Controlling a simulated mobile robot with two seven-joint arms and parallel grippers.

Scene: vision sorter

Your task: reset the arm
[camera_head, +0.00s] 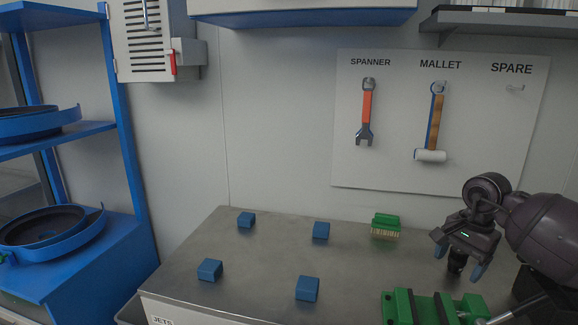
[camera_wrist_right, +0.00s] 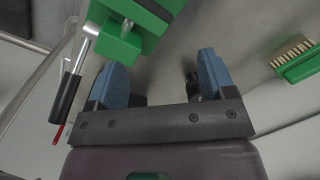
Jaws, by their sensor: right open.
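My right arm (camera_head: 545,225) comes in from the right in the head view. My right gripper (camera_head: 458,262) points down above the right end of the metal table (camera_head: 260,258), between the green vise and the green brush. In the right wrist view its two blue fingers (camera_wrist_right: 160,88) stand wide apart. My left gripper is in neither view.
Several blue blocks, one of them front left (camera_head: 209,270), lie on the table. A green vise (camera_head: 425,308) with a handle (camera_wrist_right: 66,98) is close to my right gripper. A green brush (camera_head: 385,226) lies behind. A spanner (camera_head: 366,112) and mallet (camera_head: 434,120) hang on the wall board.

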